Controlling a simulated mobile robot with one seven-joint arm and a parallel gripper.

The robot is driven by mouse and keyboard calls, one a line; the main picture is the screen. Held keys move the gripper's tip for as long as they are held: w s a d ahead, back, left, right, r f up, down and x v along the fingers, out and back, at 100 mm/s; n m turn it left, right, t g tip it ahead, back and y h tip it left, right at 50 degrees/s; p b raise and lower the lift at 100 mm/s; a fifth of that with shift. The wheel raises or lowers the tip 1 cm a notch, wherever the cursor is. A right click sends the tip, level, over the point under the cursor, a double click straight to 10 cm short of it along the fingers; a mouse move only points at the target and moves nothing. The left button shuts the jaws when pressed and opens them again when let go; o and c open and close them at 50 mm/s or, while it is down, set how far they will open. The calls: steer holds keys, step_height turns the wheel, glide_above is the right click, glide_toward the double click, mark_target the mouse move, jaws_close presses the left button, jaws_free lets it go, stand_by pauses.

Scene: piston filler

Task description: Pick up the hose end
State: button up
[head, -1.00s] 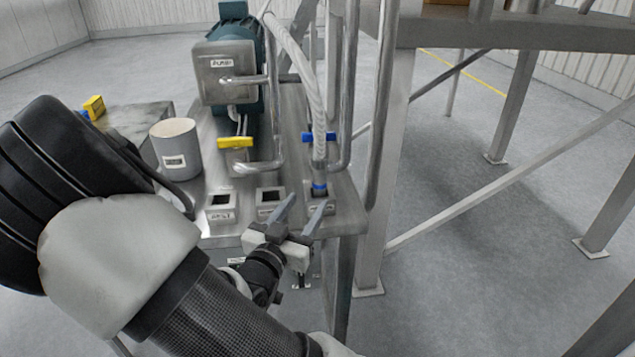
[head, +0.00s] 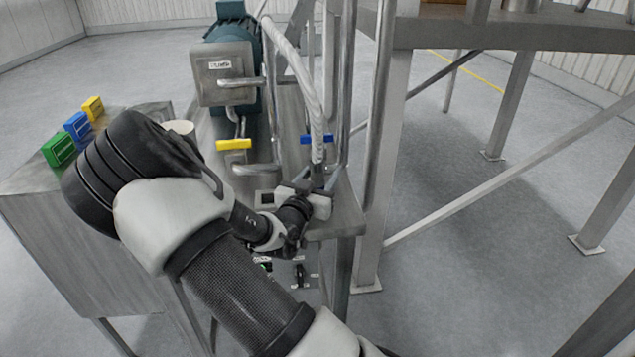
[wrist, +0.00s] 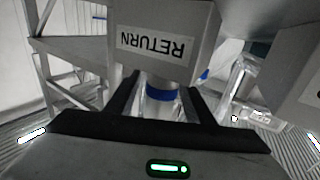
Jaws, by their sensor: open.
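The hose (head: 305,75) is pale and braided. It hangs from the pump side down to the front right corner of the steel bench. Its lower end with a blue band (wrist: 160,95) shows in the wrist view, close to a block labelled RETURN (wrist: 205,25). My gripper (head: 318,184) is at this corner, in front of the hose's lower end. In the wrist view its two dark fingers (wrist: 158,88) are open, one on each side of the banded end. I cannot tell whether they touch it. In the head view my gripper hides the blue band.
The pump (head: 224,72) stands behind on the bench. A yellow valve handle (head: 234,144) and a blue valve handle (head: 318,139) are near the pipes. Upright pipes and a steel post (head: 384,130) stand close on the right. My arm covers much of the bench's left part.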

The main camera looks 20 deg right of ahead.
steer(key=shift+w+d, duration=0.15)
jaws_close()
step_height(320, 180, up, 16)
steer(key=p, duration=0.3)
steer(key=shift+f, duration=0.2)
stand_by(0.8)
